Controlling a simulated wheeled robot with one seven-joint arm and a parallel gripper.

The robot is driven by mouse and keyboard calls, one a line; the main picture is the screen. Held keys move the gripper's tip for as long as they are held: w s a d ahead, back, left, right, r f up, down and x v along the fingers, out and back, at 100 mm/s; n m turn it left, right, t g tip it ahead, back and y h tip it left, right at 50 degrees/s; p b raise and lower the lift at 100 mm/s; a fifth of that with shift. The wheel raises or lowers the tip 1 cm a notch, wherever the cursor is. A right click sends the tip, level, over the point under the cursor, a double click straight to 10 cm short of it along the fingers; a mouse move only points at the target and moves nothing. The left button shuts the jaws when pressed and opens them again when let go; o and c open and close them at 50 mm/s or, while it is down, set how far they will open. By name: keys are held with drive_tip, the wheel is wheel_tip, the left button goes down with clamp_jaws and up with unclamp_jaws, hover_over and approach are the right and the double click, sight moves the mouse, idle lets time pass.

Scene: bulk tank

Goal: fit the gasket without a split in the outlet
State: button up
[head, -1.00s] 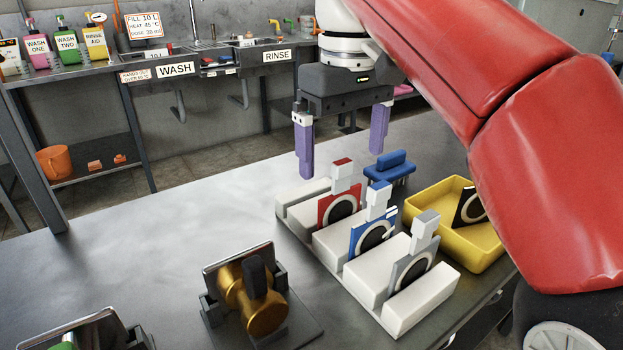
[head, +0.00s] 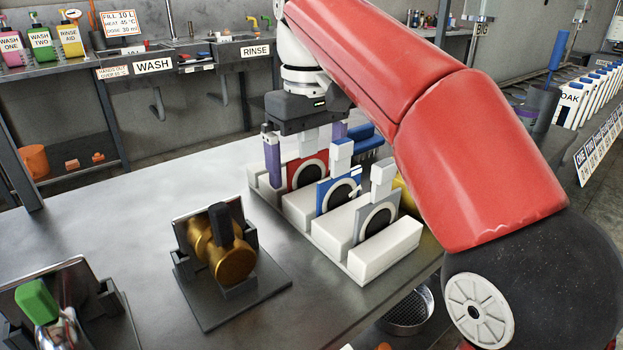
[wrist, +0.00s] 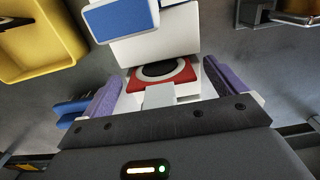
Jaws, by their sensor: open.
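A white rack (head: 353,262) holds three upright gasket cards with block handles: red (head: 293,172), blue (head: 324,197) and grey (head: 361,222). Each has a pale ring around a dark centre. The blue card's ring shows a white mark at its right; I cannot tell whether it is a split. My gripper (head: 306,155) is open, with its purple fingers on either side of the red card. In the wrist view the red card (wrist: 188,75) and its pale handle lie between the fingers. A brass fitting (head: 232,262) with a black handle sits in a dark stand left of the rack.
A second stand with a green handle (head: 36,300) is at the lower left. A yellow tray (wrist: 75,48) holding a dark piece and a blue brush (head: 368,140) are beside the rack. Bare table lies left of the rack.

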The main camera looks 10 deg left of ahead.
drive_tip(key=shift+r, duration=0.1)
drive_tip(key=c, duration=1.1)
drive_tip(key=shift+o, duration=0.2)
